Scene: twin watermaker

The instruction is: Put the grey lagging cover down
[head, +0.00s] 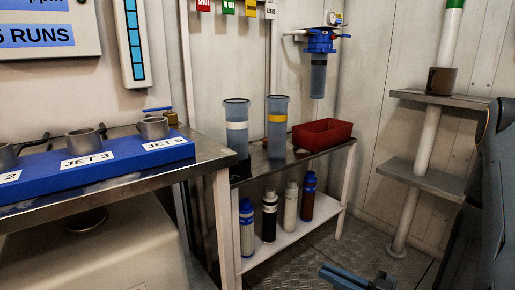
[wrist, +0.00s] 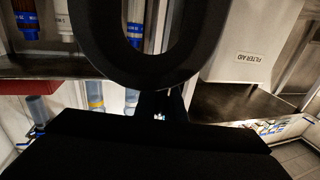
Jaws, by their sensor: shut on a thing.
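My gripper (wrist: 163,108) shows in the wrist view as a dark shape with narrow fingers below the middle. It is shut on a dark, rounded loop-shaped thing (wrist: 92,52) that fills the upper middle of the view. I take this to be the grey lagging cover, though it looks almost black in shadow. Its opening shows bottles behind it. The contact between fingers and cover is too dark to make out. I cannot pick out the cover in the head view.
A steel-topped bench with a blue rack (head: 115,160) stands left. Beside it, a shelf unit holds two clear filter housings (head: 277,135), a red bin (head: 323,133) and several bottles below. A white pipe (head: 425,140) passes two wall shelves. In the wrist view, a FILTER AID box (wrist: 245,50) stands right.

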